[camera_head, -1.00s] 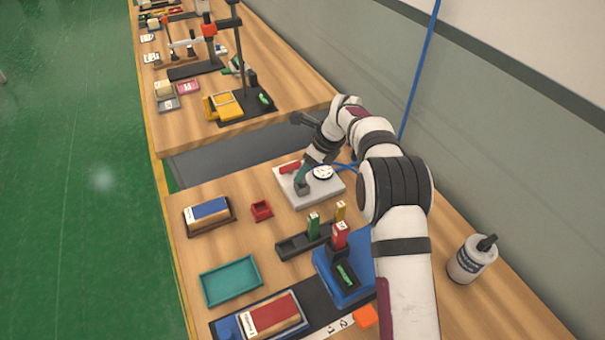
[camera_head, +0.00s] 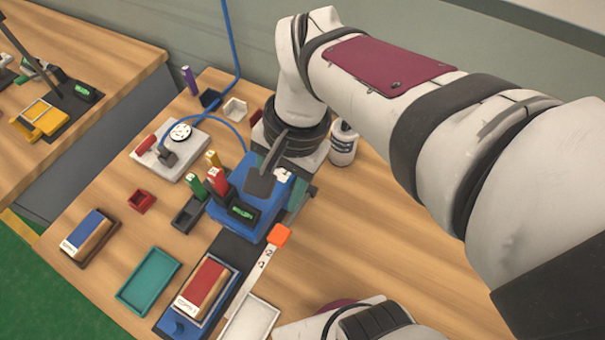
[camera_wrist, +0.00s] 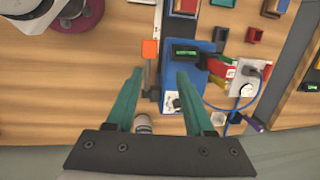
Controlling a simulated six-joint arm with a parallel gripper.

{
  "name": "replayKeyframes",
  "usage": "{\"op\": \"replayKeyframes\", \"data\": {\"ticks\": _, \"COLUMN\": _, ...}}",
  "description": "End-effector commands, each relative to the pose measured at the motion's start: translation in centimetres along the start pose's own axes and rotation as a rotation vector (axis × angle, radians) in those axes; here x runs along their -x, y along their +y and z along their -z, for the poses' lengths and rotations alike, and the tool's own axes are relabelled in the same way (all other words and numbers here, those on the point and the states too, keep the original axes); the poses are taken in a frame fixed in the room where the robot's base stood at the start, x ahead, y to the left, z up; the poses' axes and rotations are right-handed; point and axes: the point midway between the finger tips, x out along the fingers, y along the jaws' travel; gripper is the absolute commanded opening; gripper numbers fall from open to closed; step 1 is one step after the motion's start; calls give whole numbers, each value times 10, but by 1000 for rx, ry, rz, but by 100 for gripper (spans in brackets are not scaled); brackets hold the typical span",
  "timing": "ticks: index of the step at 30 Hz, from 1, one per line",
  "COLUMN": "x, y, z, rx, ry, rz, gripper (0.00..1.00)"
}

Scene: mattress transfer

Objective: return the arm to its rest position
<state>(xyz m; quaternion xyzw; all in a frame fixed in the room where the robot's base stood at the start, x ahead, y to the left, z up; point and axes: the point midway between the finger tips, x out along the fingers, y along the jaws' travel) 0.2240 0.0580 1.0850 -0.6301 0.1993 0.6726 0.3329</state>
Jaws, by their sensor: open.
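My gripper (camera_wrist: 160,73) shows in the wrist view as two teal fingers spread apart, with nothing held between them. In the head view its dark end (camera_head: 268,172) points down above the blue device (camera_head: 276,228) and partly hides it. The fingers are mostly hidden there. In the wrist view the blue device (camera_wrist: 176,60) lies beyond the fingertips, with its green display facing up. I cannot tell how far above it the fingers are.
A white bottle (camera_head: 343,145) stands close behind my wrist. A teal tray (camera_head: 148,280), a stamp-like block on a blue base (camera_head: 175,325) and a grey plate (camera_head: 185,160) lie around.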

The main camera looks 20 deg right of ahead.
Motion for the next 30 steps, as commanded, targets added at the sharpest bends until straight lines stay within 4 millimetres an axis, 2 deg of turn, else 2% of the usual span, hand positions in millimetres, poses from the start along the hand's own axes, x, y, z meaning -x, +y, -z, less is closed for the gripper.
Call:
{"op": "replayKeyframes", "data": {"ticks": 1, "x": -6, "y": 31, "z": -16, "rx": 81, "ry": 4, "rz": -13, "gripper": 53}}
{"op": "replayKeyframes", "data": {"ticks": 3, "x": -17, "y": 64, "z": -33, "rx": 192, "ry": 1, "rz": -35, "gripper": 53}}
{"op": "replayKeyframes", "data": {"ticks": 6, "x": -28, "y": 86, "z": -46, "rx": 273, "ry": -4, "rz": -51, "gripper": 53}}
{"op": "replayKeyframes", "data": {"ticks": 30, "x": -29, "y": 88, "z": -48, "rx": 290, "ry": -7, "rz": -53, "gripper": 53}}
